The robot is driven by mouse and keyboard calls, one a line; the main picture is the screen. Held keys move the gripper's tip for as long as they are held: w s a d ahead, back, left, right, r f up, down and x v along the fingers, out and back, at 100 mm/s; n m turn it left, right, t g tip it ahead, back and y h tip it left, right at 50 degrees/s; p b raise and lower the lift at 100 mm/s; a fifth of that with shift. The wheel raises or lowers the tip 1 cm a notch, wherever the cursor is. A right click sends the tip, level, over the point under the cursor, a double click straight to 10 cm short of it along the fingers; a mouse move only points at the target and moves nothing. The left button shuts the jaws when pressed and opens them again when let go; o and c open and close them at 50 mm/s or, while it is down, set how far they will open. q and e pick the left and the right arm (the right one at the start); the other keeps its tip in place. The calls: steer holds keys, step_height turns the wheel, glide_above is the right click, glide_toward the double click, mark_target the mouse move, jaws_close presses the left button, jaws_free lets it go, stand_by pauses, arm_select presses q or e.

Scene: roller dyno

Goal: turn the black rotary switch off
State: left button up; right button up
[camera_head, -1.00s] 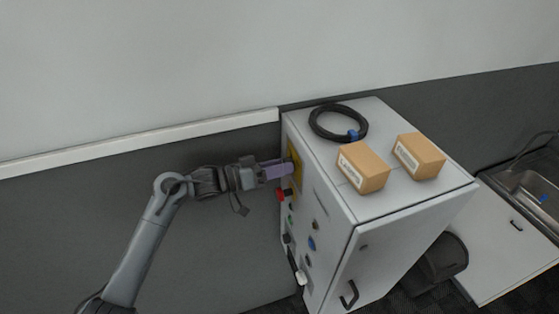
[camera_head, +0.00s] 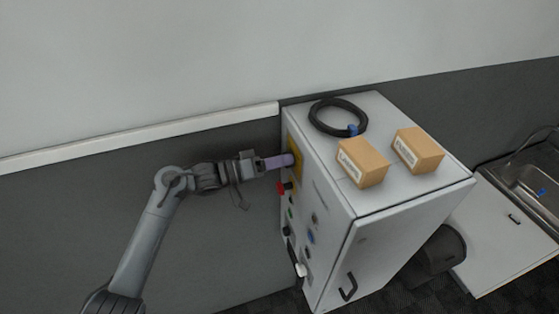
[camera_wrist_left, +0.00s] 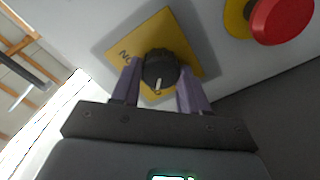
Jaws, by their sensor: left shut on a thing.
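The black rotary switch (camera_wrist_left: 160,68) sits on a yellow plate (camera_wrist_left: 128,45) on the cabinet's front panel. In the left wrist view it lies between the two purple fingers of my left gripper (camera_wrist_left: 160,85), which is shut on it. A white pointer mark shows on the knob, toward the lower edge of the picture. Lettering shows on the plate at its left. In the head view my left gripper (camera_head: 279,161) reaches the yellow plate (camera_head: 296,161) from the left, and the knob is hidden behind the fingers. My right gripper is not in view.
A red emergency button (camera_wrist_left: 281,18) is beside the switch, and several buttons line the cabinet (camera_head: 340,225) below. A black cable coil (camera_head: 325,122) and two cardboard boxes (camera_head: 362,162) (camera_head: 418,150) sit on top. A sink (camera_head: 530,185) stands at the right.

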arm_select(q)
steer(key=o, duration=1.1)
steer(key=shift+c, duration=0.2)
steer(key=b+v, duration=0.4)
steer(key=v, duration=0.6)
steer(key=shift+s+a, duration=0.25)
steer(key=shift+a, duration=0.1)
steer(key=shift+f, duration=0.1)
